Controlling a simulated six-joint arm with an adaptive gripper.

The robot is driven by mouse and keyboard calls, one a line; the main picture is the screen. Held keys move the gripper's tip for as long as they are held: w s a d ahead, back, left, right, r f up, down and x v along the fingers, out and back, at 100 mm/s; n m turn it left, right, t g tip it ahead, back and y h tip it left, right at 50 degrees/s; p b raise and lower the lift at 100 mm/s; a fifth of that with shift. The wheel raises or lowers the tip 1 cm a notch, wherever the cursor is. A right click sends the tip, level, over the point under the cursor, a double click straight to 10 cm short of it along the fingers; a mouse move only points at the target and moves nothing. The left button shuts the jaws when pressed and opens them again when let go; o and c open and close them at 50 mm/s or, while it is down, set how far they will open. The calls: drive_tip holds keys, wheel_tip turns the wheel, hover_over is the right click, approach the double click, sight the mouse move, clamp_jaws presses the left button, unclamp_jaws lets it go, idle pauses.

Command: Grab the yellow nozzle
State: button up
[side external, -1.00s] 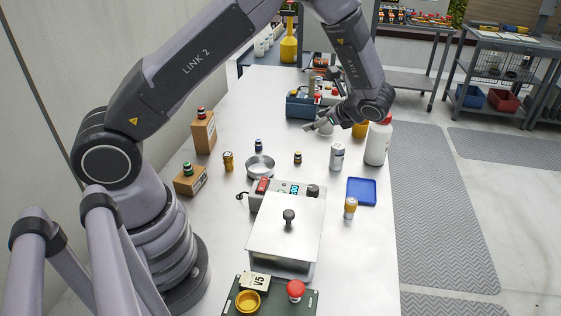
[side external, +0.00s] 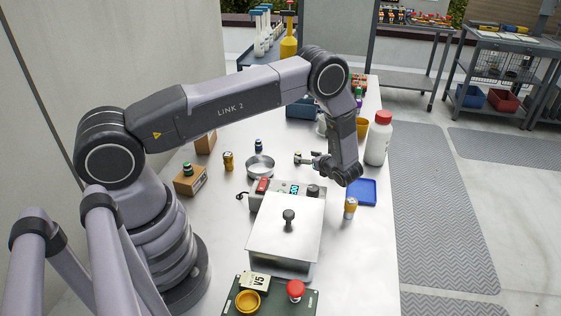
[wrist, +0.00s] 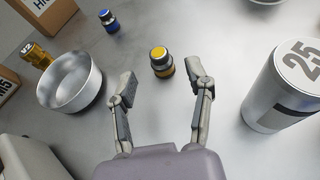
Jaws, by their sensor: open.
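My gripper (side external: 308,160) is open and low over the table in the side view, reaching in from the right. There the nozzle (side external: 297,156) shows small at the fingertips and is partly covered by them.
A round metal dish (wrist: 70,85) stands left of the gripper, and a silver can marked 25 (wrist: 285,88) stands right. A lidded metal box (side external: 286,235) is nearer the side camera.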

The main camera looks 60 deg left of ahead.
sight(298, 152)
drive_tip(key=x, duration=0.5)
drive_tip(key=shift+a+r, duration=0.1)
drive_tip(key=shift+a, duration=0.1)
drive_tip(key=shift+c, duration=0.2)
clamp_jaws()
